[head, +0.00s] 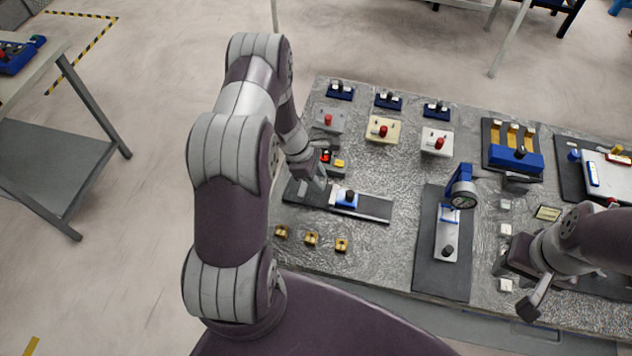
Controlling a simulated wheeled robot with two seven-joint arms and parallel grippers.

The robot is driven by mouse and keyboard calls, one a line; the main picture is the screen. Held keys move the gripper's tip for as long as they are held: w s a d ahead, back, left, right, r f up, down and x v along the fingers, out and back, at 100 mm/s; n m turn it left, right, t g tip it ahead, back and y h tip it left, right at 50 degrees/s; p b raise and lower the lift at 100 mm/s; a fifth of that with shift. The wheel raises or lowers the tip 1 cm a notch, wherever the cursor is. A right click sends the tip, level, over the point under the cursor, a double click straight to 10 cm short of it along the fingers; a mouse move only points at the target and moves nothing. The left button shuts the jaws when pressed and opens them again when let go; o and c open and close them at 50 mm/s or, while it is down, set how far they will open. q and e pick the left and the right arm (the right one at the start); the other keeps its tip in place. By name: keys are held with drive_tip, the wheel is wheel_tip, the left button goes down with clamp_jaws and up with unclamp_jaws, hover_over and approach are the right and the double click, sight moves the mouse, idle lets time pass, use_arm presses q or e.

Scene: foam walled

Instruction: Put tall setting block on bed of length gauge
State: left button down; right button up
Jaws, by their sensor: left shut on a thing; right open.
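The length gauge is a dark, flat bed (373,208) with a white and blue slide (345,198) on it, left of the table's middle. A small dark box (327,157) with a red mark stands just behind it. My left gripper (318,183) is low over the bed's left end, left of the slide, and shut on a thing. The fingers and arm largely hide what it holds, so I cannot make out the tall setting block or whether it touches the bed. My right gripper (524,284) is open near the table's front right, away from the gauge.
Several small brass blocks (311,239) lie in front of the gauge. A dial gauge (461,199) stands on a dark mat to the right. Boxes with red knobs (382,130) stand behind. A blue fixture (515,158) and white pieces (505,229) are at right.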

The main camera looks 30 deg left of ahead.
sight(317, 194)
use_arm(q)
wheel_tip(317, 194, down, 4)
drive_tip(key=shift+s+r+p, duration=0.15)
drive_tip(key=shift+r+p, duration=0.1)
drive_tip(key=shift+p, duration=0.5)
drive_tip(key=shift+d+f, duration=0.1)
drive_tip(key=shift+f, duration=0.3)
drive_tip(key=shift+a+f, duration=0.1)
drive_tip(key=shift+a, duration=0.1)
drive_tip(key=shift+f+b, duration=0.1)
drive_tip(key=shift+b, duration=0.25)
drive_tip(key=c, duration=0.8)
unclamp_jaws()
drive_tip(key=shift+d, duration=0.1)
